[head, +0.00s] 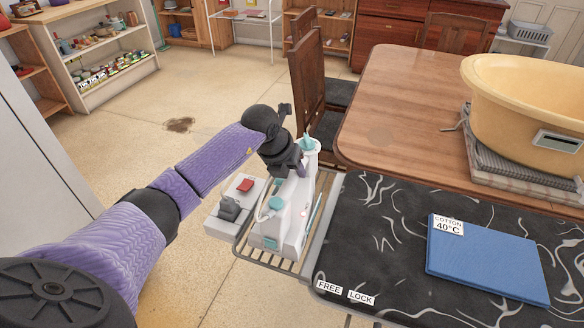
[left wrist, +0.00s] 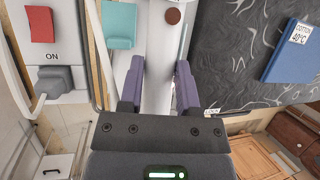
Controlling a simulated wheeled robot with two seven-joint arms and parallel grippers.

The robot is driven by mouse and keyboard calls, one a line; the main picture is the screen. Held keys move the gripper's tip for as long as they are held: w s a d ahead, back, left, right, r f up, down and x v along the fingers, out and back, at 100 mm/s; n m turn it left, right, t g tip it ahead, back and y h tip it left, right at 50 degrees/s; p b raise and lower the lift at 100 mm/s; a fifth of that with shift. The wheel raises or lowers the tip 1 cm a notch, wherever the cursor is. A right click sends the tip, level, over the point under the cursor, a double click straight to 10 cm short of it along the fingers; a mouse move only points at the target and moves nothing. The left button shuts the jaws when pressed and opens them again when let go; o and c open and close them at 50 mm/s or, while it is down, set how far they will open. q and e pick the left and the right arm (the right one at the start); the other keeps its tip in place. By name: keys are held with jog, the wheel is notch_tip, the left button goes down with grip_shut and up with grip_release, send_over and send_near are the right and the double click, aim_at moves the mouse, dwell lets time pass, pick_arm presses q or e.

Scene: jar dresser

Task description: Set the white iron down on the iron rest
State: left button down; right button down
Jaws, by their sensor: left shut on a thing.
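The white iron (head: 293,214) with teal parts is upright over the iron rest (head: 287,263), a metal frame with slats at the left end of the ironing board. Its lower end is close to the slats; I cannot tell whether it touches them. My left gripper (head: 297,168) is shut on the iron's upper part. In the left wrist view, the fingers (left wrist: 158,80) stand on both sides of the iron's white handle (left wrist: 158,96). The gripper hides part of the iron in the head view. My right gripper is not in view.
A grey socket box with a red switch (head: 245,184) and a plug (head: 229,207) sits left of the rest. A folded blue cloth (head: 485,262) lies on the dark patterned ironing board (head: 370,225). Behind are a wooden table (head: 400,110), a chair and a yellow tub (head: 520,95).

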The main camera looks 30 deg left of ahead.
pick_arm(q)
jog(key=shift+f, duration=0.1)
jog(key=shift+c, duration=1.5)
grip_release()
jog(key=shift+o, duration=0.3)
jog(key=shift+f, duration=0.1)
